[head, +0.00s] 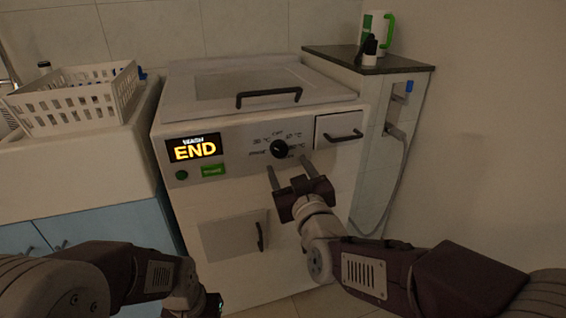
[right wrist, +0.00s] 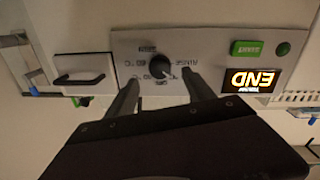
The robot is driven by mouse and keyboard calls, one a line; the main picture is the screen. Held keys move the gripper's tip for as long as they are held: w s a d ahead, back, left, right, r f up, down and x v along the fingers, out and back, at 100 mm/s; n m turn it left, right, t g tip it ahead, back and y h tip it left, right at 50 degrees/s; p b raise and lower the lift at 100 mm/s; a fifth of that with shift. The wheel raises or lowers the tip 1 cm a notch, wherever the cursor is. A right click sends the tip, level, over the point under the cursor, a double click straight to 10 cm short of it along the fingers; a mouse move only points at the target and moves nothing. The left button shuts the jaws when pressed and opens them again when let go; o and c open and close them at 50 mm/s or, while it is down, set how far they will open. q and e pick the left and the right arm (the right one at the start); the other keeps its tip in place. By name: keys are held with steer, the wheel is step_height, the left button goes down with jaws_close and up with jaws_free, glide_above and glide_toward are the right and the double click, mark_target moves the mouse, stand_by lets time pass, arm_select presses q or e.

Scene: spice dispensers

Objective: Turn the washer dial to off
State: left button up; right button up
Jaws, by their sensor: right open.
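The white washer (head: 240,205) stands in front of me, its display (head: 194,148) lit with the words "WASH END". The black washer dial (head: 279,149) sits on the front panel, with printed settings around it. My right gripper (head: 290,170) is open just below the dial, its fingers pointing at the panel. In the right wrist view the dial (right wrist: 160,67) lies beyond and between the two spread fingertips (right wrist: 163,82), with nothing held. Whether the fingertips touch the panel is not clear. My left arm enters at the lower left of the head view; its gripper's jaws do not show clearly.
A green button (head: 213,170) is left of the dial, and a drawer with a black handle (head: 342,136) is to its right. A white basket (head: 75,97) rests on the sink at left. A counter (head: 395,62) with a mug (head: 378,30) stands at right.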

mark_target(280, 153)
steer(key=b+x, duration=0.1)
steer(key=x, duration=0.4)
steer(key=shift+w+f, duration=0.1)
steer(key=shift+f, duration=0.1)
steer(key=shift+w+a+r+b, duration=0.15)
steer(key=shift+w+b, duration=0.15)
steer(key=shift+w, duration=0.25)
jaws_close()
steer(key=shift+m, duration=0.3)
steer(key=m+b, duration=0.1)
steer(key=m, duration=0.3)
steer(key=m+b, duration=0.1)
steer(key=m, duration=0.3)
steer(key=shift+m+g+b, duration=0.3)
steer(key=shift+m+b, duration=0.1)
steer(key=shift+a, duration=0.1)
